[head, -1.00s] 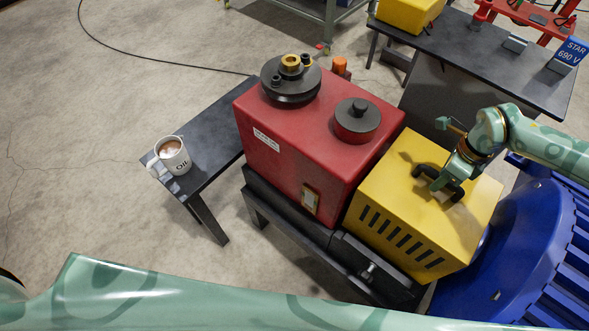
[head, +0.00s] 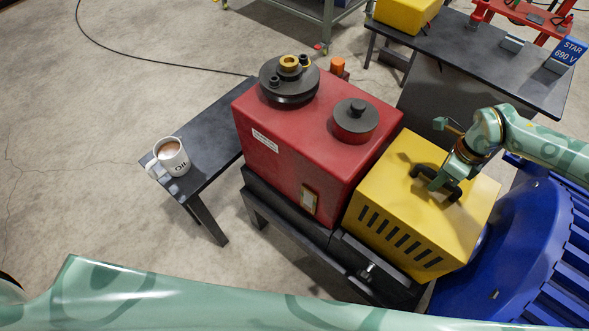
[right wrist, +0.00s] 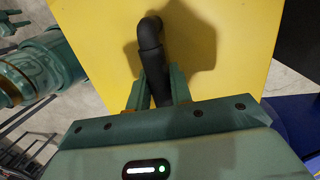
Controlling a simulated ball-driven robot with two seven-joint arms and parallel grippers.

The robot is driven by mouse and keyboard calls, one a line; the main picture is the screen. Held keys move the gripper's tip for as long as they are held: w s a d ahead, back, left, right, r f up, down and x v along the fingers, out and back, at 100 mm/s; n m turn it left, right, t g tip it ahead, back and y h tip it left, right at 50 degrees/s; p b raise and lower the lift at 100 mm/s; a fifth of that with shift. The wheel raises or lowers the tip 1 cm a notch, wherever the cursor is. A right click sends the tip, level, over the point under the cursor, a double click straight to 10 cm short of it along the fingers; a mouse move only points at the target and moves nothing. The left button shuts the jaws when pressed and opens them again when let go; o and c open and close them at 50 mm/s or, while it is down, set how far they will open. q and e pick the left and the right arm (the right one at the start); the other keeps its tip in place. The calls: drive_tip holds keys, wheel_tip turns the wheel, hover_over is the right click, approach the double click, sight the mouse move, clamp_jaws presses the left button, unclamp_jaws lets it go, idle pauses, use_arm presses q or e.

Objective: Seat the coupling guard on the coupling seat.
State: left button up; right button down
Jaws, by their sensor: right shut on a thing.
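The coupling guard (head: 405,215) is a yellow box with slots on its front face and a black handle on top. It stands between the red gearbox and the blue motor, on or just above the dark base frame; I cannot tell whether it rests fully. It also fills much of the right wrist view (right wrist: 225,50). My right gripper (head: 441,184) is shut on the guard's black handle (right wrist: 150,42), with the fingers on both sides of it. The coupling seat is hidden by the guard. A green arm of mine crosses the bottom of the head view, but the left gripper is out of sight.
The red gearbox (head: 290,150) stands close left of the guard, the blue motor (head: 510,250) close right. A dark bench (head: 480,60) holds a yellow box (head: 408,12) at the back.

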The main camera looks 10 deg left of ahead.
drive_tip(key=shift+f, duration=0.3)
idle(0.6)
drive_tip(key=c, duration=1.2)
unclamp_jaws()
drive_tip(key=shift+o, duration=0.2)
drive_tip(key=shift+f, duration=0.1)
wheel_tip(320, 180, up, 16)
drive_tip(key=w+d+p, duration=0.1)
drive_tip(key=d+p, duration=0.1)
drive_tip(key=shift+d, duration=0.3)
